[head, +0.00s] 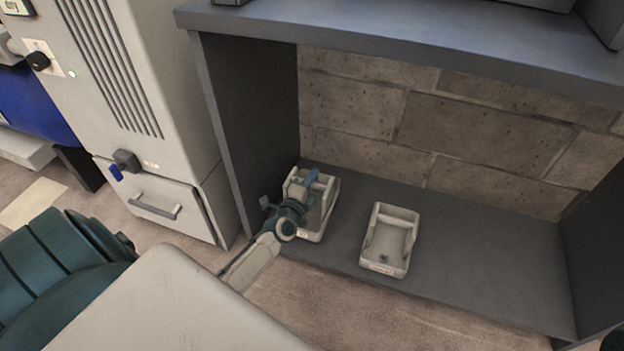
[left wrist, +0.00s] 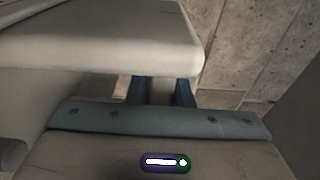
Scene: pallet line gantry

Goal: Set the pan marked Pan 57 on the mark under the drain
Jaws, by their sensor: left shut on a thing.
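Two pale grey pans with crossbar handles sit on the low dark shelf in the head view. My left gripper (head: 307,192) reaches in over the left pan (head: 328,206) and is shut on it, apparently at its handle; the gripper hides part of this pan. The right pan (head: 401,223) stands apart and untouched. Each pan has a small front label, too small to read, so I cannot tell which is Pan 57. My right gripper is not in view.
The shelf unit (head: 400,35) has a top board and side walls around the pans. A pale cabinet (head: 160,205) with a drawer handle stands left. A small dark fitting with a blue part (head: 115,172) juts from it. A pale yellowish patch (head: 35,202) lies on the floor farther left.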

